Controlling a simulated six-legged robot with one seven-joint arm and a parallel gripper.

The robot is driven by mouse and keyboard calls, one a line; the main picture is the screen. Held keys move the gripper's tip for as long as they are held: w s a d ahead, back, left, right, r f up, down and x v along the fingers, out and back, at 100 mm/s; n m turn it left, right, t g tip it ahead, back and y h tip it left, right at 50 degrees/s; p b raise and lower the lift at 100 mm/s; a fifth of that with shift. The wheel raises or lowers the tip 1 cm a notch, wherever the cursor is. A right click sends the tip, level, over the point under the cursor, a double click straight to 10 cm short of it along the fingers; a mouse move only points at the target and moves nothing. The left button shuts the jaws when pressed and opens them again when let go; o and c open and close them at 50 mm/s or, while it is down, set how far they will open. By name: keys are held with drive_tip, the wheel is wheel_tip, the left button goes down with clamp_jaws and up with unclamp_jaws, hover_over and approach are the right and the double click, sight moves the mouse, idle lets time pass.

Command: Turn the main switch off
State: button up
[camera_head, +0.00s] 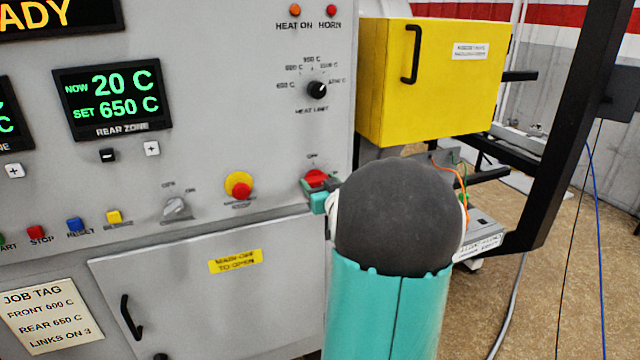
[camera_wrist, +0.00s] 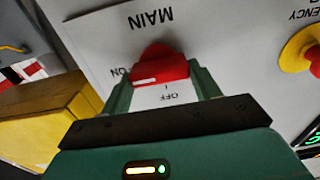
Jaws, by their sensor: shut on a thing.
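The main switch is a red rotary knob (camera_wrist: 160,68) on the grey panel, under the label MAIN, which reads upside down in the wrist view. A white mark on the knob lies at its left end, toward the ON label (camera_wrist: 123,71); the OFF label (camera_wrist: 165,96) is below the knob in that view. My gripper (camera_wrist: 162,80) is shut on the knob, with one green finger on each side. In the head view the red switch (camera_head: 316,178) shows at the panel's right edge, with OFF above it. My gripper (camera_head: 322,198) reaches it there, partly hidden behind my arm.
A red emergency button on a yellow ring (camera_head: 239,186) sits left of the switch. Further left is a grey rotary selector (camera_head: 175,208). A yellow box (camera_head: 435,80) juts out at the upper right. A cabinet door (camera_head: 210,295) is below.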

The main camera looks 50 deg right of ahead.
drive_tip(key=shift+n, duration=0.4)
drive_tip(key=n, duration=0.3)
drive_tip(key=shift+w+a+n, duration=0.1)
drive_tip(key=shift+a+n, duration=0.05)
drive_tip(key=shift+n, duration=0.15)
drive_tip(key=n, duration=0.4)
drive_tip(key=shift+n, duration=0.3)
drive_tip(key=n, duration=0.4)
drive_tip(key=shift+a+f, duration=0.1)
drive_tip(key=shift+f, duration=0.05)
drive_tip(key=n, duration=0.4)
drive_tip(key=shift+f+n, duration=0.1)
drive_tip(key=shift+n, duration=0.2)
drive_tip(key=o, duration=1)
